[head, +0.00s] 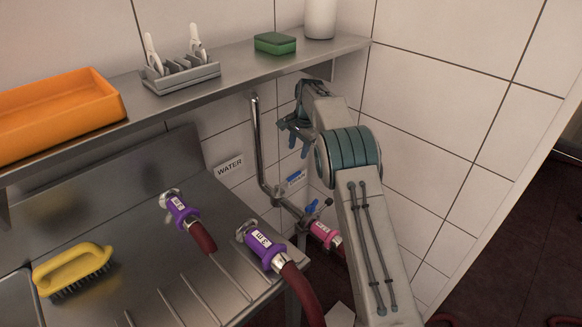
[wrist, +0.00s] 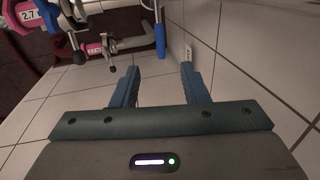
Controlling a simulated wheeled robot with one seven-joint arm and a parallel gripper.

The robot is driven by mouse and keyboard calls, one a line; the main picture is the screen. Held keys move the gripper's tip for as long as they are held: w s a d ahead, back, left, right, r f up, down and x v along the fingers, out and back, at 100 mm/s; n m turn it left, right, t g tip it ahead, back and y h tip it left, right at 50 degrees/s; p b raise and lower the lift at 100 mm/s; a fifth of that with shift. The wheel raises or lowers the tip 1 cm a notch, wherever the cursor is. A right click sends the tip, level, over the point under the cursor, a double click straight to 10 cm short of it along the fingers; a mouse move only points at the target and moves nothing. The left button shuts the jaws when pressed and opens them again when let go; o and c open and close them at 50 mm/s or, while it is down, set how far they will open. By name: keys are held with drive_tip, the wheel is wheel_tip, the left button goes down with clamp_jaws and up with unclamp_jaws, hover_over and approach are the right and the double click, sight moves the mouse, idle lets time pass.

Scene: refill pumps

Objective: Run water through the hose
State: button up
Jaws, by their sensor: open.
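My gripper (head: 299,147) is open and empty, its blue fingers pointing down near the wall to the right of the chrome pipe (head: 257,150). In the wrist view a bare gap shows between the fingertips (wrist: 160,70). A blue valve handle (head: 312,206) sits on the pipework below the gripper; a blue lever (wrist: 160,38) shows ahead of the fingers in the wrist view, apart from them. A pink coupling (head: 324,234) with a dark red hose is at the pipe's lower end. Purple couplings (head: 265,248) and (head: 179,208) carry dark red hose. A WATER label (head: 229,165) is on the wall.
A steel shelf (head: 225,88) above holds an orange tray (head: 60,112), a rack with white clips (head: 180,75), a green sponge (head: 275,43) and a white container (head: 320,18). A yellow brush (head: 73,266) lies on the steel counter (head: 120,215). Tiled wall (head: 440,130) stands close right of my arm.

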sight(292, 176)
drive_tip(key=f, duration=0.4)
drive_tip(key=w+a+f, duration=0.1)
drive_tip(key=f, duration=0.3)
drive_tip(key=a+f, duration=0.1)
drive_tip(key=f, duration=0.4)
drive_tip(key=shift+w+a, duration=0.1)
drive_tip(key=shift+w, duration=0.15)
clamp_jaws()
